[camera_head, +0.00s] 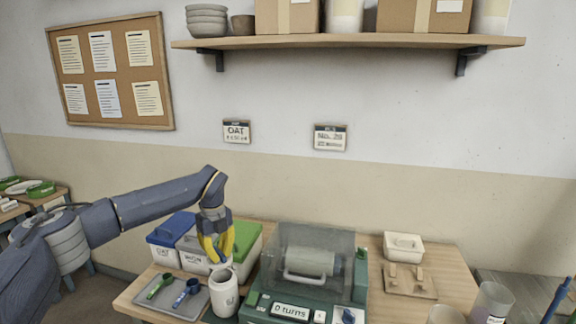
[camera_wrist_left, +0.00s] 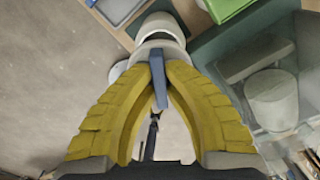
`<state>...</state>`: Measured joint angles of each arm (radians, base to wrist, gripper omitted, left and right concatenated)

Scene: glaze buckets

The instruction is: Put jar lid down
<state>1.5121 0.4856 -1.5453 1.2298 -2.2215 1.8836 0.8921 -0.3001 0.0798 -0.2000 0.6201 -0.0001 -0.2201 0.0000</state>
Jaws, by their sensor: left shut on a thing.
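The white jar (camera_head: 225,296) stands at the front of the table, beside the grey tray. My left gripper (camera_head: 221,261) points down just above the jar's mouth. In the left wrist view its yellow fingers (camera_wrist_left: 158,72) are closed together on the jar lid, with a blue-grey bar (camera_wrist_left: 160,88) between them. A pale round shape (camera_wrist_left: 160,50) lies just beyond the fingertips; lid and jar are hard to tell apart there. My fingers hide most of the lid in the head view. My right gripper is out of view.
The grey tray (camera_head: 180,308) with green and blue scoops lies left of the jar. Lidded bins, including a blue-lidded one (camera_head: 170,228), stand behind. The green machine (camera_head: 300,275) is close on the right. A wooden board (camera_head: 410,288) lies farther right.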

